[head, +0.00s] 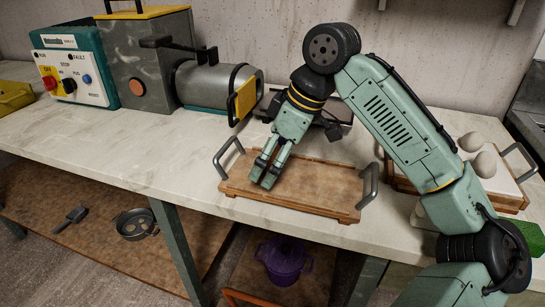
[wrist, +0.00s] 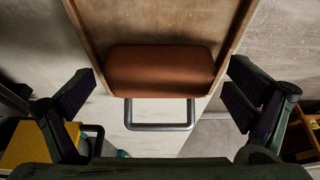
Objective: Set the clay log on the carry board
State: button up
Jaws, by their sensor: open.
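The carry board (head: 318,185) is a shallow wooden tray with a grey handle at each end, lying flat on the worktop. The clay log (wrist: 160,70) is reddish brown and lies across the board's end beside a handle (wrist: 160,126) in the wrist view. I cannot make it out in the head view. My gripper (head: 268,180) points down over the left part of the board. In the wrist view its two fingers (wrist: 160,90) are wide apart, one on each side of the log, with clear gaps and nothing held.
An extruder (head: 215,85) with a yellow plate stands behind and left of the board. A control box (head: 75,65) is farther left. Another tray (head: 510,200) with pale rounded pieces is at the right. The worktop left of the board is clear.

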jog(key=p+v, duration=0.1)
jog(key=v, duration=1.1)
jog(key=shift+r, duration=0.25)
dwell(2.0)
